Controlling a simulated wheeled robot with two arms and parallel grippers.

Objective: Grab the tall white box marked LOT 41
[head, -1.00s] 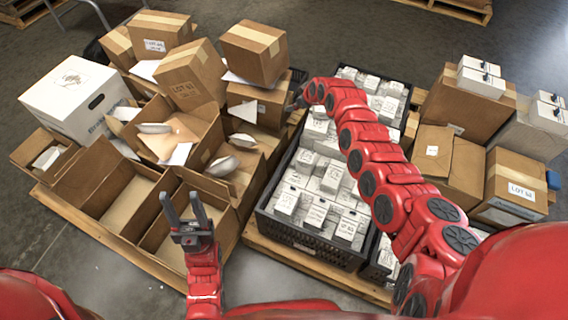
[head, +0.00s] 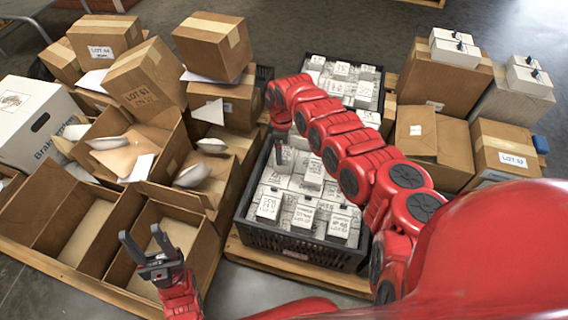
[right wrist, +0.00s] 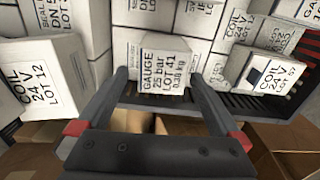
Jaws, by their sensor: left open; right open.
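In the right wrist view, a tall white box marked GAUGE 25 bar LOT 41 (right wrist: 165,68) stands at the edge of a group of white boxes. My right gripper (right wrist: 158,80) is open, with one finger on each side of the box's lower part in this view; I cannot tell whether they touch it. In the head view, the right gripper is partly hidden by my arm, over the front black crate (head: 305,246) of white boxes. I cannot pick out the LOT 41 label there. My left gripper (head: 140,236) is open and empty above an open cardboard box.
A white box marked COIL 24 V LOT 12 (right wrist: 45,78) is left of the gripper. Another COIL box (right wrist: 266,72) is at right, by the dark slatted crate rim (right wrist: 245,112). Cardboard boxes (head: 212,45) crowd the left pallet; more (head: 435,145) stand at right.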

